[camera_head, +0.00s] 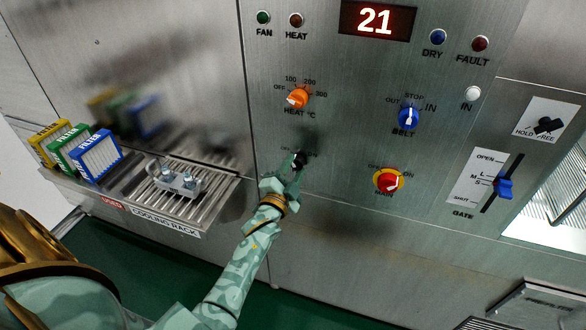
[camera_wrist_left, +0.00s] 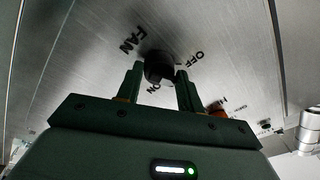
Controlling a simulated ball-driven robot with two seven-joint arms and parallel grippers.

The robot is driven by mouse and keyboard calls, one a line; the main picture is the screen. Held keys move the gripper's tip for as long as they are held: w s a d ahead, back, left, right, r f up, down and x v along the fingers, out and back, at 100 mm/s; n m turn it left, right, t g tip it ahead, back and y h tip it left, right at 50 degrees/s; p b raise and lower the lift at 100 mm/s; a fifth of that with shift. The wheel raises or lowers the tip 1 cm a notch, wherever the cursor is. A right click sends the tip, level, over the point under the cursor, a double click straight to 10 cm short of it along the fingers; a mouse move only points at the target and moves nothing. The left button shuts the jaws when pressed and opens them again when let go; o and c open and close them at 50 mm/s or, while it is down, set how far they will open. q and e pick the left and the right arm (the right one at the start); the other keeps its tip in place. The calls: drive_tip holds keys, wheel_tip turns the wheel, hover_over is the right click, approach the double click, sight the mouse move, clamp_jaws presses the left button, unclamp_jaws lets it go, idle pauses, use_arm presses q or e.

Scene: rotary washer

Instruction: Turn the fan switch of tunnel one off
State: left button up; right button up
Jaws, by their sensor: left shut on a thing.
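The black fan knob (camera_head: 300,157) is on the steel panel below the orange heat dial. My left gripper (camera_head: 293,170) reaches up to it from below and covers most of its lettering. In the left wrist view the black fan knob (camera_wrist_left: 158,62) sits between the two fingertips of my left gripper (camera_wrist_left: 159,76), which is shut on it. The words FAN, OFF and ON show around the knob there. Which way the knob points is hard to tell. The green fan lamp (camera_head: 263,17) is at the top left of the panel. My right gripper is not in view.
The orange heat dial (camera_head: 298,98), blue belt knob (camera_head: 408,118), red main switch (camera_head: 388,181) and blue gate lever (camera_head: 503,186) share the panel. A cooling rack (camera_head: 220,190) juts out at left, near several filters (camera_head: 97,155).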

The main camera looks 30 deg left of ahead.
use_arm(q)
drive_tip(key=shift+s+d+f+n+y+p, duration=0.1)
drive_tip(key=shift+f+n+y+p, duration=0.15)
drive_tip(key=shift+n, duration=1)
drive_tip(key=shift+d+f+n+y+p, duration=0.15)
drive_tip(key=shift+n+p, duration=0.15)
drive_tip(key=shift+n, duration=0.95)
drive_tip(key=shift+a, duration=0.1)
drive_tip(key=o, duration=0.8)
drive_tip(key=shift+o, duration=0.7)
drive_tip(key=shift+r, duration=0.2)
